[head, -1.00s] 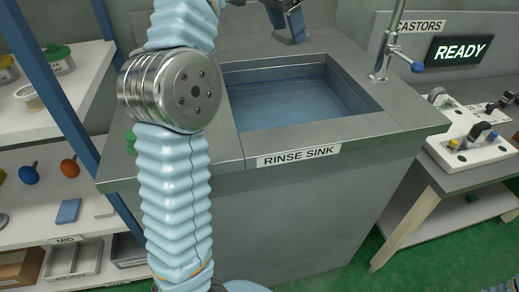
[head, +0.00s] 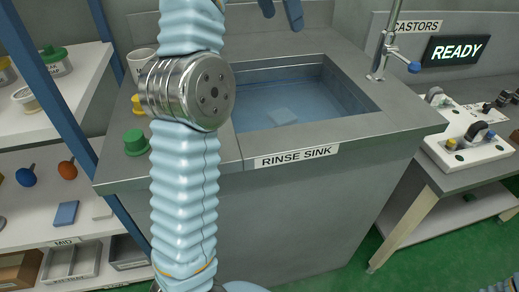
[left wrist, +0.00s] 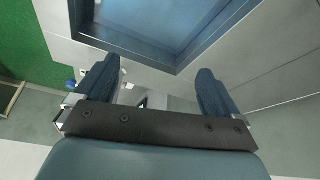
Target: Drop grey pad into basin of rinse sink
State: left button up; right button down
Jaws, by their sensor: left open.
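A pale grey pad (head: 285,116) lies flat on the bottom of the blue-tinted basin of the rinse sink (head: 297,155). My left gripper (head: 280,10) is at the top edge of the head view, above and behind the basin, with only its fingertips showing. In the left wrist view my left gripper (left wrist: 156,85) is open with nothing between its fingers. The basin's rim (left wrist: 176,66) shows beyond the fingers there. The pad cannot be made out in the wrist view. My right gripper is not seen.
A tap (head: 389,50) stands at the sink's right rear. Green-lidded (head: 136,142) and yellow-topped (head: 138,104) items stand on the counter's left. A shelf at left holds a blue pad (head: 66,213). A castors table (head: 470,160) stands at right.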

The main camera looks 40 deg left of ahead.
pick_arm(q)
jog(key=s+a+r+b, duration=0.1)
jog(key=s+a, duration=0.4)
jog(key=s, duration=0.6)
jog(key=shift+s+b, duration=0.35)
jog(key=shift+b, duration=0.55)
jog(key=shift+r, duration=0.1)
